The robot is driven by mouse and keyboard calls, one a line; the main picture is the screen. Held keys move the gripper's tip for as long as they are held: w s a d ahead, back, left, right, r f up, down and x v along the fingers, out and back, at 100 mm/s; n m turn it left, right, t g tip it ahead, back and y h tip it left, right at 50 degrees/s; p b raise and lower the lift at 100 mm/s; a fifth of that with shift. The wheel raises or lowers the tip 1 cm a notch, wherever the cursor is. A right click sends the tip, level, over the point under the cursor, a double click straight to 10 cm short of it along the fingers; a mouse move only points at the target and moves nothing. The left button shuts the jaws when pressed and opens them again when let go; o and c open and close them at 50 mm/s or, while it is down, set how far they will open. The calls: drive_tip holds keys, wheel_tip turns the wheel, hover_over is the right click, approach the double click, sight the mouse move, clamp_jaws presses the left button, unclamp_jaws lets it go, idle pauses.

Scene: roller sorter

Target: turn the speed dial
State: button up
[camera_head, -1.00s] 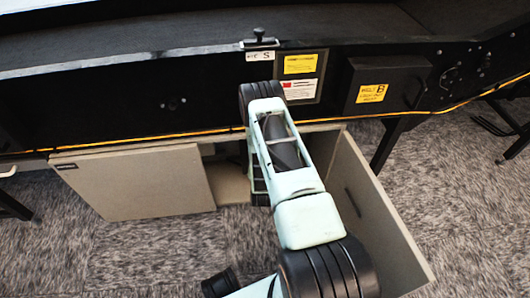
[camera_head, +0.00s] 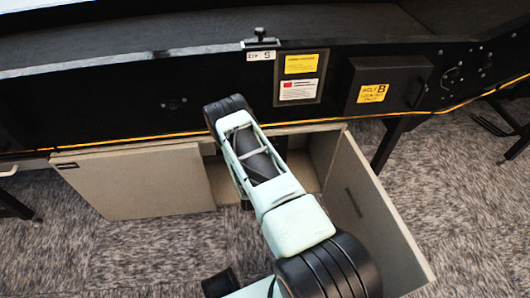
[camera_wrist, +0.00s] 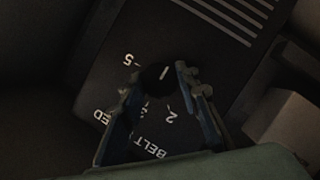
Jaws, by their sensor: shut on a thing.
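The speed dial (camera_wrist: 155,76) is a round black knob with a white pointer line, on a dark panel (camera_wrist: 105,65) in the wrist view. White markings around it include a 5, a 2 and the word BELT, turned upside down. My gripper (camera_wrist: 158,82) has its two fingers on either side of the knob and is shut on it. In the head view my arm reaches down toward the open cabinet under the sorter. The dial and the gripper are hidden there.
A light box-like part (camera_wrist: 285,130) lies right of the panel.

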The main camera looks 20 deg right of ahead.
drive_tip(key=shift+s+d, duration=0.1)
drive_tip(key=o, duration=1.2)
drive_tip(key=shift+c, duration=0.2)
wheel_tip(320, 180, up, 10)
